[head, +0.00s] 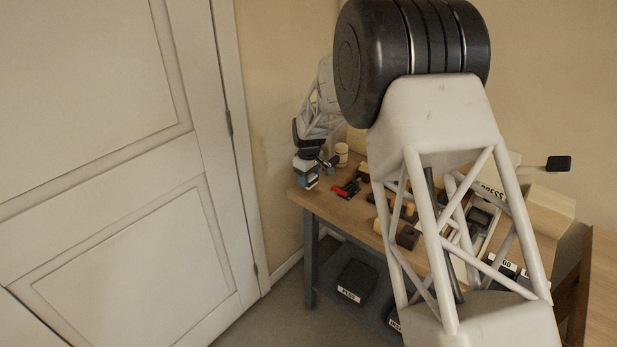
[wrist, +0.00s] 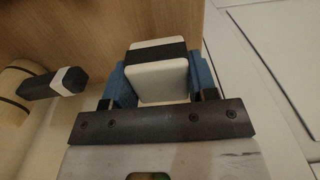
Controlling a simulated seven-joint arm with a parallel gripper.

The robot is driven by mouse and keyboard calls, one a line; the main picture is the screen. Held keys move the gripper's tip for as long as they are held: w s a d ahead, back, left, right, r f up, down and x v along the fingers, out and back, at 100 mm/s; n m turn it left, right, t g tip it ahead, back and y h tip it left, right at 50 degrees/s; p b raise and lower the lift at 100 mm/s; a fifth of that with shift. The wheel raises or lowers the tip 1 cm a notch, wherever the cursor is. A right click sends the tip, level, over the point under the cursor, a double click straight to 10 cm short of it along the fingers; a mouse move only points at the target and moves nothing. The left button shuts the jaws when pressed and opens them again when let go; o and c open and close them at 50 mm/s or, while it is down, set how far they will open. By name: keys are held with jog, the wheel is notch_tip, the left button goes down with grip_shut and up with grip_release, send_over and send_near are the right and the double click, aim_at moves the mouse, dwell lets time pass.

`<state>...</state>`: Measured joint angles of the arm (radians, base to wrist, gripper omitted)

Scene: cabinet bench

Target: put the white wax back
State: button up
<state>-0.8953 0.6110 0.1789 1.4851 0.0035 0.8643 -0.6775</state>
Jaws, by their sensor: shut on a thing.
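My gripper (wrist: 158,80) is shut on a white block with a black band (wrist: 162,82), which I take to be the white wax. Its blue fingers press on the left and right sides of the block. In the head view my gripper (head: 308,174) is at the far left corner of the wooden bench (head: 330,203), and the block is too small there to make out well. I cannot tell whether the block touches the bench top or hangs above or just past its edge. My arm hides much of the bench, and no place for the wax is clearly seen.
A cream cylinder (head: 341,153) stands just right of my gripper, with a red-and-black object (head: 346,188) nearby. The wrist view shows a black item with a white band (wrist: 52,84) at left. A white door (head: 120,170) is left of the bench. Labelled black bins (head: 357,281) sit below.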

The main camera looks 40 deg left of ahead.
jog(key=shift+f, duration=1.4)
dwell(2.3)
jog(key=o, duration=1.2)
jog(key=shift+r, duration=0.2)
jog(key=shift+r, duration=3.35)
